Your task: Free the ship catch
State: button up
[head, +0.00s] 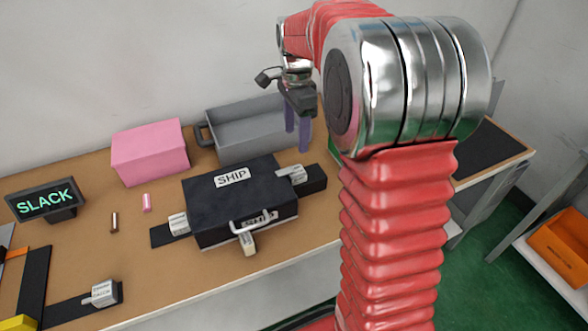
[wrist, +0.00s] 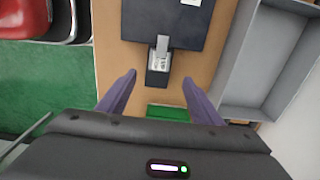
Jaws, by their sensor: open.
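A black case (head: 235,195) labelled SHIP lies on the workbench, its white handle (head: 250,224) at the front. A pale catch (head: 291,175) sits at its right end on a black plate, another catch (head: 178,224) at its left end, and a light tab (head: 247,243) below the handle. My gripper (head: 297,142) is open and empty, above and behind the right end. In the wrist view, my open gripper (wrist: 159,77) has its purple fingers either side of the right-end catch (wrist: 159,58), apart from it. The case (wrist: 165,18) shows beyond, cut off.
A pink box (head: 150,152) and a grey bin (head: 255,130) stand behind the case. A SLACK sign (head: 45,200), small cylinders and another catch (head: 104,293) are left. A green item (wrist: 167,112) lies near my fingers.

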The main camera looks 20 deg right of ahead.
aim_at(296, 170)
notch_tip(296, 170, down, 14)
jog(key=shift+r, duration=0.1)
dwell(0.8)
jog(key=shift+c, duration=0.3)
grip_shut()
dwell(0.4)
